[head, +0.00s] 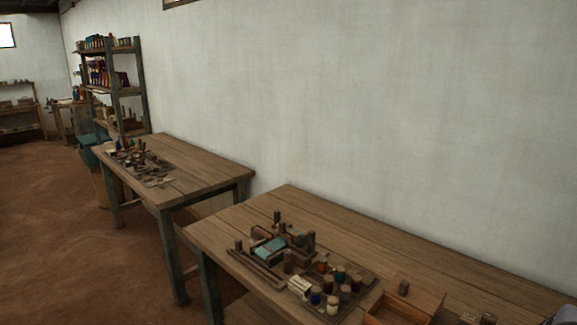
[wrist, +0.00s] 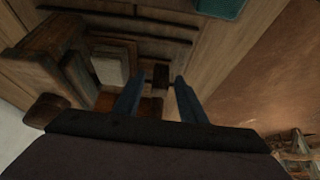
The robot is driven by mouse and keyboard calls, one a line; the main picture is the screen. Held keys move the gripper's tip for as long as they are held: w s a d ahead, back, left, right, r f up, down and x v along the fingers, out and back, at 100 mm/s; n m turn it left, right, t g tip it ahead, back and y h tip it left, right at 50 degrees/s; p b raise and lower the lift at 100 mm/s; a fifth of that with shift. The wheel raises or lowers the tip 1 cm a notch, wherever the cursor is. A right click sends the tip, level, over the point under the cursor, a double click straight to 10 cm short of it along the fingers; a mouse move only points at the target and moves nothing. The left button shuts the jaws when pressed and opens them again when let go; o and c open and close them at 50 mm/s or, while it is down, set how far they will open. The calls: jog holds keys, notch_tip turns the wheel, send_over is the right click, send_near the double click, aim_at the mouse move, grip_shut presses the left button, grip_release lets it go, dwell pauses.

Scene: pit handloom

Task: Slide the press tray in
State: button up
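My gripper (wrist: 158,78) shows in the wrist view as two blue fingers standing apart. A small dark block (wrist: 160,75) lies between or just beyond the fingertips; I see no finger pressed against it. An orange-brown wooden panel (wrist: 150,106), perhaps part of the press tray, shows between the fingers, partly hidden by them. Left of it is a stepped wooden frame (wrist: 72,68) with a pale grey block (wrist: 111,70). In the head view an open wooden tray-like box (head: 397,307) sits at the bottom edge of the near table, cut off by the picture. I cannot tell which piece is the press tray.
The near table (head: 330,222) also holds a wooden rack with a teal piece (head: 270,247) and several small jars (head: 335,290). A second table (head: 200,170) with clutter stands behind. The white wall (head: 350,120) runs along the back. The near table's back strip is clear.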

jog(key=shift+f, duration=0.1)
jog(key=shift+s, duration=0.1)
jog(key=c, duration=0.9)
jog(key=shift+w+d+f, duration=0.1)
jog(key=shift+w+d, duration=1.65)
jog(key=shift+w, duration=0.05)
jog(key=o, duration=0.9)
jog(key=shift+a, duration=0.1)
jog(key=shift+r+p, duration=1.45)
jog(key=shift+r, duration=2)
